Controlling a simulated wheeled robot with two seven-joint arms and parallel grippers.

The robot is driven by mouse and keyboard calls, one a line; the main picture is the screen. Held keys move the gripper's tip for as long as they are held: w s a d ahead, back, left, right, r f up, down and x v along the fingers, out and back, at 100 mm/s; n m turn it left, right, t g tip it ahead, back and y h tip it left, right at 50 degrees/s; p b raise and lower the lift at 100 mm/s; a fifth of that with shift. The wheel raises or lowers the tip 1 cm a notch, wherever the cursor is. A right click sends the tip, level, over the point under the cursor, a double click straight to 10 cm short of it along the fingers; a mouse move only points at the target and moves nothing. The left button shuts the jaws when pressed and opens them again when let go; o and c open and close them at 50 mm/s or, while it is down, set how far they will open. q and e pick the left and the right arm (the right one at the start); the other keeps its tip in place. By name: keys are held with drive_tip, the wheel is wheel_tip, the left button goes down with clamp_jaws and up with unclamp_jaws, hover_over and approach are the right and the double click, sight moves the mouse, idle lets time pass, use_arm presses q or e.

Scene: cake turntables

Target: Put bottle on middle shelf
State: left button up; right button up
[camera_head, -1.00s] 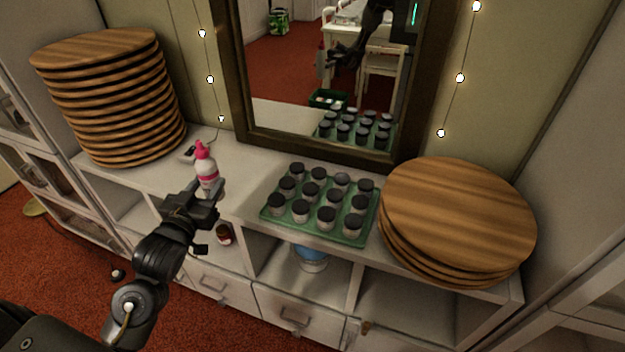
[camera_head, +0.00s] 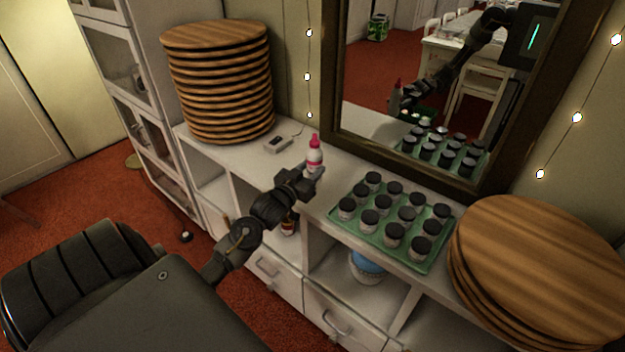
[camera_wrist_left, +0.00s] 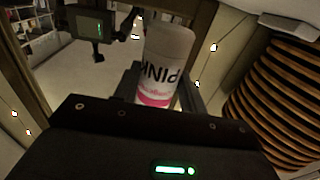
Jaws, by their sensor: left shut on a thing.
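A white and pink bottle (camera_head: 315,157) with a red-pink cap is upright above the top of the white shelf unit (camera_head: 292,146). My left gripper (camera_head: 308,177) is shut on the bottle's lower part. In the left wrist view the bottle (camera_wrist_left: 167,62) stands between the fingers, its "PINK" label showing upside down. I cannot tell whether its base touches the counter. The shelf unit's open compartments lie below the top, partly hidden by my left arm. My right gripper is not seen directly.
A green tray (camera_head: 343,226) of black-lidded jars stands right of the bottle. Stacked wooden boards stand left (camera_head: 218,80) and right (camera_head: 545,270). A mirror (camera_head: 450,75) backs the counter. A blue-and-white tub (camera_head: 366,268) and a small dark bottle (camera_head: 289,226) occupy compartments below.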

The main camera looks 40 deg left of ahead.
sight(308, 175)
use_arm(q)
drive_tip(key=shift+w+a+f, duration=0.25)
drive_tip(key=shift+w+f, duration=0.2)
drive_tip(key=shift+f, duration=0.15)
drive_tip(key=shift+w+a+f, duration=0.25)
drive_tip(key=shift+w+f, duration=0.15)
drive_tip(key=shift+f, duration=1.7)
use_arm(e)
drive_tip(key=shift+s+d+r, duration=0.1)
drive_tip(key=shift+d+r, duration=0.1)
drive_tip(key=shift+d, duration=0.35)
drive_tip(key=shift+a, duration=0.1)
use_arm(q)
drive_tip(key=shift+f, duration=0.1)
drive_tip(key=o, duration=1)
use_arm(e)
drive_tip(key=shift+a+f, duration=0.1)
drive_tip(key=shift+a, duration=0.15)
use_arm(q)
drive_tip(key=shift+s, duration=0.1)
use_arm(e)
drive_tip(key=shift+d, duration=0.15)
